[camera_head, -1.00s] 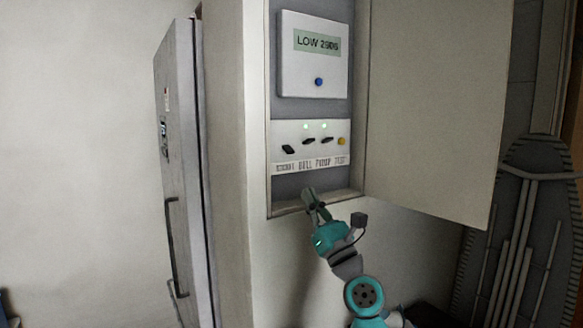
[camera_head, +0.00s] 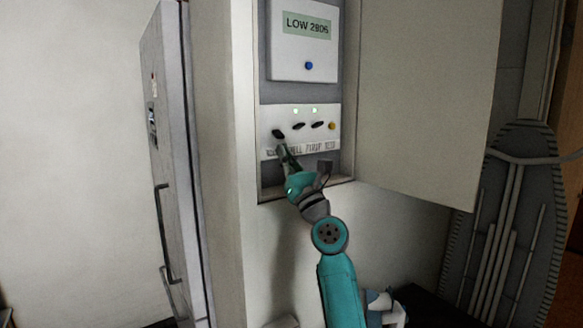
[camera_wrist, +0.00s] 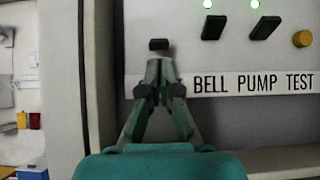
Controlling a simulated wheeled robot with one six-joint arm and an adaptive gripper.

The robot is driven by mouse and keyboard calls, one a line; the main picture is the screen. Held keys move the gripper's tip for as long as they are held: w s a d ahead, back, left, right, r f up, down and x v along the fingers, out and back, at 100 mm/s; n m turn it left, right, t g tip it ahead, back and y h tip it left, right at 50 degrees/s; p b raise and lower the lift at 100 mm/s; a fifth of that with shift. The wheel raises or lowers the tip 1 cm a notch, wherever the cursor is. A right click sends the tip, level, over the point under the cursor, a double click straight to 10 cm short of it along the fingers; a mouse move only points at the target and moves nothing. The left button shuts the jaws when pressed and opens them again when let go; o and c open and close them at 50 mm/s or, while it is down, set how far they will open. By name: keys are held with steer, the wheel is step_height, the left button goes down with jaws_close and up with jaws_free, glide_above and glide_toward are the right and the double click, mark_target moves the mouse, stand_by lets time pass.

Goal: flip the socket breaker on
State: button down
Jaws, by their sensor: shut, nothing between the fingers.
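The breaker panel (camera_head: 300,118) is in an open wall cabinet. Its leftmost black switch, the socket breaker (camera_head: 278,133), has no lit lamp above it and is tilted unlike its neighbours. In the wrist view this switch (camera_wrist: 159,44) shows just beyond the fingertips. My gripper (camera_head: 283,150) is shut and empty, its tips just below the switch; I cannot tell whether they touch it. It also shows in the wrist view (camera_wrist: 159,64) and hides the socket label. The bell switch (camera_wrist: 213,27) and pump switch (camera_wrist: 264,27) each have a green lamp above.
A yellow test button (camera_wrist: 302,39) is at the panel's right end. The open cabinet door (camera_head: 425,95) stands to the right, the cabinet's left wall close to my gripper.

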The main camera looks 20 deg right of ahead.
steer(key=shift+w+a+r, duration=0.15)
steer(key=shift+w+r, duration=0.2)
steer(key=shift+w, duration=0.05)
